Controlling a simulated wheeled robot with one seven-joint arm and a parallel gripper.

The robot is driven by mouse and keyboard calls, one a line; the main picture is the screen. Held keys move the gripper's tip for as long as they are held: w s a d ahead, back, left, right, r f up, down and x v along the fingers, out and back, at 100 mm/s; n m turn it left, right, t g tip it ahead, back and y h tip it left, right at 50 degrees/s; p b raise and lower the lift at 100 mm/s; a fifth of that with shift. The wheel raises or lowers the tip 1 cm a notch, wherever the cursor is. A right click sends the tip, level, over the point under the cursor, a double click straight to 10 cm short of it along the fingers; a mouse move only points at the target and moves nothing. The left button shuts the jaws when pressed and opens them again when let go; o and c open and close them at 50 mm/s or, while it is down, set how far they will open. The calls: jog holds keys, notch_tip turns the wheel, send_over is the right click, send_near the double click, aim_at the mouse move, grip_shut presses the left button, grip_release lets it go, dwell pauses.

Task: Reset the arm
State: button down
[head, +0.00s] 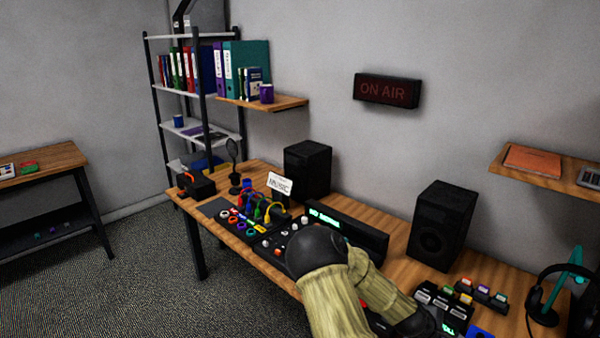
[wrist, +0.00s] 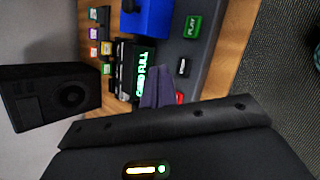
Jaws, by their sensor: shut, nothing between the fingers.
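My gripper (wrist: 157,74) shows in the wrist view as narrow grey-purple fingers closed together, with nothing between them. They point toward a desk device with a green lit display (wrist: 142,74) and a green PLAY button (wrist: 193,25). I cannot tell how far the tips are from it. In the head view my arm (head: 335,290), in tan covering with a dark round joint, reaches over the desk (head: 215,206). It hides part of the desk, and the gripper itself cannot be made out there.
Coloured cables (head: 262,209) stand at a panel with ringed sockets left of my arm. Two black speakers (head: 307,168) (head: 440,226) stand along the wall. A headphone stand (head: 566,276) is at the right. A shelf rack (head: 160,95) stands behind.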

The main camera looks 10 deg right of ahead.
jog(key=s+a+r+m+y+p, duration=0.2)
jog(key=s+a+r+m+y, duration=0.2)
jog(key=a+r, duration=0.5)
jog(key=s+a+r+m+y+p, duration=0.2)
jog(key=s+a+r+m+y, duration=0.2)
jog(key=a, duration=1.3)
jog(key=s+r+m, duration=0.3)
jog(key=s+r, duration=0.1)
jog(key=r, duration=0.1)
jog(key=shift+a+r, duration=0.3)
